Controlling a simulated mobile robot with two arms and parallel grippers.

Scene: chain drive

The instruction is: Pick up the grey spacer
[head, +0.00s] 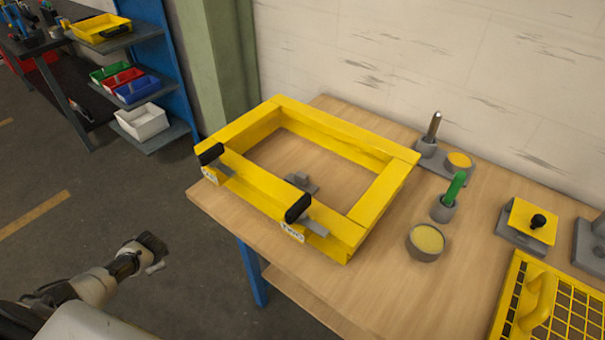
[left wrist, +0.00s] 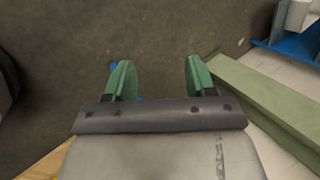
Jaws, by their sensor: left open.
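A small grey piece (head: 301,182), which looks like the grey spacer, lies on the wooden table inside the yellow frame (head: 392,190). The frame's front beam and a black-knobbed clamp (head: 298,207) stand close in front of it. My left gripper (head: 153,252) is over the floor, left of the table and well apart from the piece. In the left wrist view its two green fingers (left wrist: 158,78) are spread with nothing between them. The grey piece does not show in that view. My right gripper is not in view.
A second clamp (head: 211,156) sits at the frame's left corner. Right of the frame are a green-handled tool (head: 454,189), a cup of yellow stuff (head: 427,239), a metal pin in a holder (head: 433,128) and a yellow grid basket (head: 566,300). Shelves with bins stand at the back left.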

